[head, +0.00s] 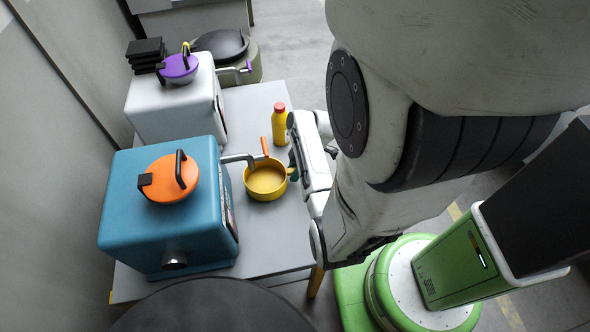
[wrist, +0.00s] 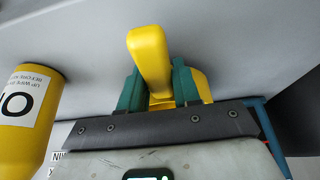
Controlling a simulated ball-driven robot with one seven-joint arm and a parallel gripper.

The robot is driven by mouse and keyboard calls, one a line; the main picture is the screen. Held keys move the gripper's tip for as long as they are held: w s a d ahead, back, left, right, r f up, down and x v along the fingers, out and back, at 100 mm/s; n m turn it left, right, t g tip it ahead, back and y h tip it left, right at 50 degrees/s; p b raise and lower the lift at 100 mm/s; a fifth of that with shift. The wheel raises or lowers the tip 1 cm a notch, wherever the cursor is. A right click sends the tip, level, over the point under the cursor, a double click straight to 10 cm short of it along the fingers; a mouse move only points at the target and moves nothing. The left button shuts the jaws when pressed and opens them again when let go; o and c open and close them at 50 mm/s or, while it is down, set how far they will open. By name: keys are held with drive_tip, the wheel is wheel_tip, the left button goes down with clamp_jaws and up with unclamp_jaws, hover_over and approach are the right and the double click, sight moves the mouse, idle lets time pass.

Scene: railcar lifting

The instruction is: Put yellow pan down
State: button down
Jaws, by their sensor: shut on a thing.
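The yellow pan (head: 266,183) is over the grey table, right of the blue machine and below its spout. Whether its base touches the table I cannot tell. My gripper (head: 293,166) is at the pan's right side, partly hidden by my arm in the head view. In the wrist view the teal fingers of my gripper (wrist: 158,92) are shut on the pan's yellow handle (wrist: 150,58). The pan's bowl is mostly hidden there.
A yellow bottle with a red cap (head: 279,123) stands behind the pan; it is at left in the wrist view (wrist: 28,115). The blue machine (head: 170,230) and white machine (head: 172,105) fill the left side. The grey table (head: 262,238) is bare in front of the pan.

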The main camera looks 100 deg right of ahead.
drive_tip(key=shift+f, duration=0.25)
drive_tip(key=shift+f, duration=0.15)
drive_tip(key=c, duration=0.8)
unclamp_jaws()
drive_tip(key=v, duration=1.2)
